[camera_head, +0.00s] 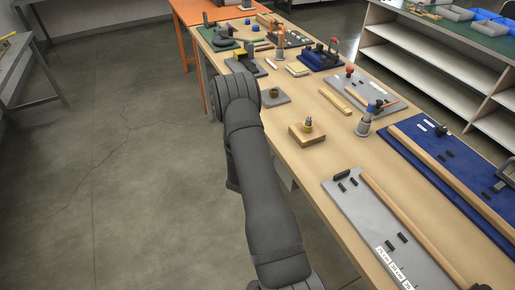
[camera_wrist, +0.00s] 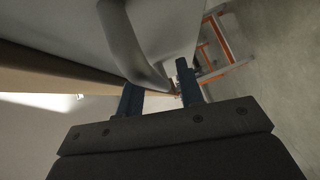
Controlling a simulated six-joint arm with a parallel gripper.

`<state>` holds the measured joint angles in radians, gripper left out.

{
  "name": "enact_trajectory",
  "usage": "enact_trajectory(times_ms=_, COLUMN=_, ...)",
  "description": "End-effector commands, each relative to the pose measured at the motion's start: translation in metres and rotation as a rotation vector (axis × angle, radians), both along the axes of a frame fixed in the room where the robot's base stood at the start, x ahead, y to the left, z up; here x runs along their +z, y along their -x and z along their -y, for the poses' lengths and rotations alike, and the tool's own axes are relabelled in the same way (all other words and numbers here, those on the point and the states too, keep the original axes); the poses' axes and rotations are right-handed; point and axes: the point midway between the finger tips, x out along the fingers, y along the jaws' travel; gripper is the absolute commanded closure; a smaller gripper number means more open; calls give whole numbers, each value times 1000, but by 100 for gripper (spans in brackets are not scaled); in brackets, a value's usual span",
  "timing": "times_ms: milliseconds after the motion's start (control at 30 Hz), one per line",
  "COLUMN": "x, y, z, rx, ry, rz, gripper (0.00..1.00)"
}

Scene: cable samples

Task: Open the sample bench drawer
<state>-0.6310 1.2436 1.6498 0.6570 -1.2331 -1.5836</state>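In the wrist view a grey panel (camera_wrist: 175,25), which looks like the sample bench drawer's front, fills the upper middle. A thick curved grey handle (camera_wrist: 122,42) stands out from it. My gripper (camera_wrist: 157,76) has its two blue fingers apart, and the lower bend of the handle shows between them. I cannot tell whether either finger touches the handle. In the head view my arm reaches down along the near side of the wooden bench (camera_head: 335,150). The gripper and the handle are hidden there.
The bench top holds a grey board (camera_head: 350,205), a blue board (camera_head: 440,170), a small wooden block with a fitting (camera_head: 305,136) and several tools. An orange table (camera_head: 215,10) stands at the far end. The floor (camera_head: 120,160) left of the bench is clear.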

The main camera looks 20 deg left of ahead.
Motion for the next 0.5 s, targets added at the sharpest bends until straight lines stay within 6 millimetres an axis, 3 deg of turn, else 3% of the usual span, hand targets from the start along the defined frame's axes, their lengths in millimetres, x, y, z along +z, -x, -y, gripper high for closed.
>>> enact_trajectory(times_ms=200, x=0, y=0, z=0, rx=0, ry=0, rz=0, gripper=68)
enact_trajectory(times_ms=367, x=0, y=0, z=0, rx=0, ry=0, rz=0, gripper=99)
enact_trajectory(times_ms=500, x=0, y=0, z=0, rx=0, ry=0, rz=0, gripper=100)
